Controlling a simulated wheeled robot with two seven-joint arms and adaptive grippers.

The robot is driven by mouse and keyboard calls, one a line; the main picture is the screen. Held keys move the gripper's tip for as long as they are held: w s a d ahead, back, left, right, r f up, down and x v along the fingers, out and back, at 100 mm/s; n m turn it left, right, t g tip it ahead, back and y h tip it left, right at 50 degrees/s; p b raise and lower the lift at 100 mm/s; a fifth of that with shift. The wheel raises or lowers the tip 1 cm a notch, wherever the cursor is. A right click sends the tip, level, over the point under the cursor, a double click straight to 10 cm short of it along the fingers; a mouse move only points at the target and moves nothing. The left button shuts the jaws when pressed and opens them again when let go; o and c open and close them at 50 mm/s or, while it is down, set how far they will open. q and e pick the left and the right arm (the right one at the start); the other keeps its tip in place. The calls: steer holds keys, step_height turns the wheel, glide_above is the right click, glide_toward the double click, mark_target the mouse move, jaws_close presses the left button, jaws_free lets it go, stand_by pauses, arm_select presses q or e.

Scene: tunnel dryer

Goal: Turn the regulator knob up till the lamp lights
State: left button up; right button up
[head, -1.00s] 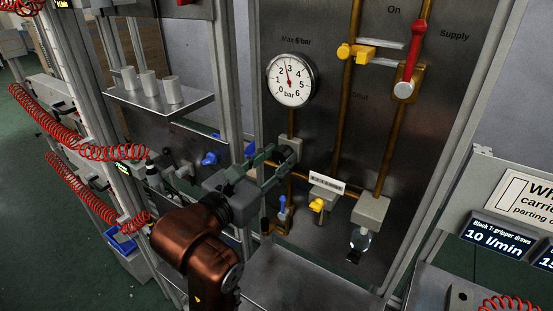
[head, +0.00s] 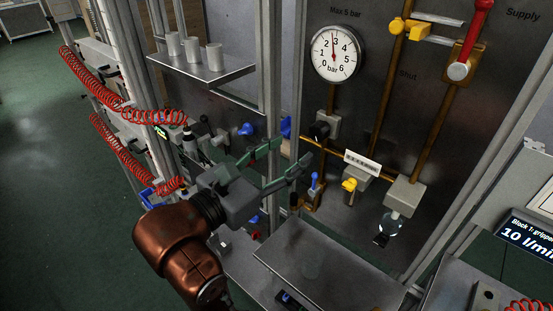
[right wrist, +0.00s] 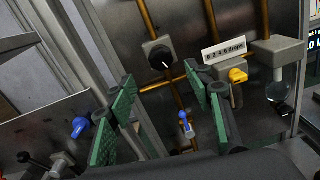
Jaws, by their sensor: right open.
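The regulator knob (head: 319,130) is a black knob on a grey block on the upright metal panel, below the round gauge (head: 335,53). The gauge needle points nearly straight up, between 2 and 3. My right gripper (head: 287,158) is open and empty, below and left of the knob and apart from it. In the right wrist view the knob (right wrist: 161,57) shows a white mark and lies beyond the gap between the green-padded fingers (right wrist: 160,85). I cannot pick out the lamp with certainty; no lit lamp shows on the panel. My left gripper is out of view.
A red lever (head: 470,40) and yellow handles (head: 402,28) sit on the pipes at upper right. A small yellow tap (head: 349,185) and a clear bowl (head: 389,226) are lower down. A shelf (head: 205,68) holds white cups. Metal posts stand left of the panel.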

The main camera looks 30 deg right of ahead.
steer(key=shift+v, duration=1.6)
